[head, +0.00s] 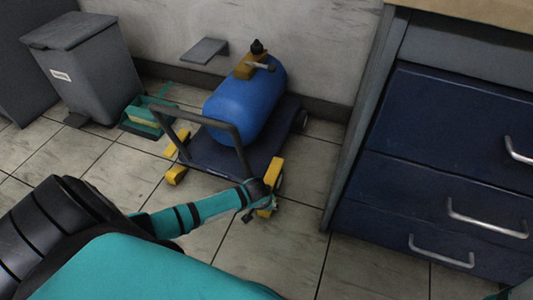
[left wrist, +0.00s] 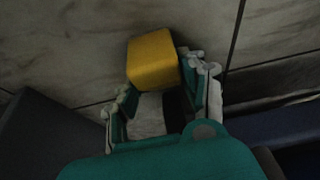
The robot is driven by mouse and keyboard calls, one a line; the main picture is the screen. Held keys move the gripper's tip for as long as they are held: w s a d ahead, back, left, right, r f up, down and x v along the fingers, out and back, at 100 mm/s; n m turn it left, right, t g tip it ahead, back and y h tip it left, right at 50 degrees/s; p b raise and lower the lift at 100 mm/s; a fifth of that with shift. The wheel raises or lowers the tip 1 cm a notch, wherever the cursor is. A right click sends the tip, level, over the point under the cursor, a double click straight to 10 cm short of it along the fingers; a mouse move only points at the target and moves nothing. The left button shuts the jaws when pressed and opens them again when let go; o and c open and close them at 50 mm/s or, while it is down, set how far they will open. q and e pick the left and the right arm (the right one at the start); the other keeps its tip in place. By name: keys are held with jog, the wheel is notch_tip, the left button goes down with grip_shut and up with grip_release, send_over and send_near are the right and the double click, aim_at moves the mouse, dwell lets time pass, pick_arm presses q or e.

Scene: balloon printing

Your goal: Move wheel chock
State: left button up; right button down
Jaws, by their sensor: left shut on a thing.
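Yellow wheel chocks sit by the front wheels of a low dark-blue cart (head: 222,160) in the head view. One yellow piece (head: 276,171) is at the right front wheel, and a yellow chock (head: 266,212) shows just below it at my left gripper (head: 260,198). The left wrist view shows a yellow chock (left wrist: 153,58) at the fingertips of my left gripper (left wrist: 165,88), which is shut on it. My fingers partly hide it in the head view. Another yellow chock (head: 176,174) lies by the left front wheel.
A blue tank (head: 240,105) lies on the cart, behind its grey handle (head: 211,122). Blue drawers (head: 450,150) stand close on the right. A grey bin (head: 88,78) and a teal-yellow object (head: 146,118) are at left. Tiled floor is free in front of the cart.

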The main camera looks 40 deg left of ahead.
pick_arm(q)
jog(key=o, duration=1.4)
jog(key=shift+w+a+r, duration=0.1)
jog(key=shift+w+a, duration=0.2)
jog(key=shift+a, duration=0.2)
jog(key=shift+r, duration=0.1)
jog(key=shift+s+d+r, duration=0.1)
jog(key=shift+r, duration=0.2)
jog(key=v, duration=1.1)
jog(key=shift+s+d, duration=0.4)
jog(key=shift+s, duration=0.05)
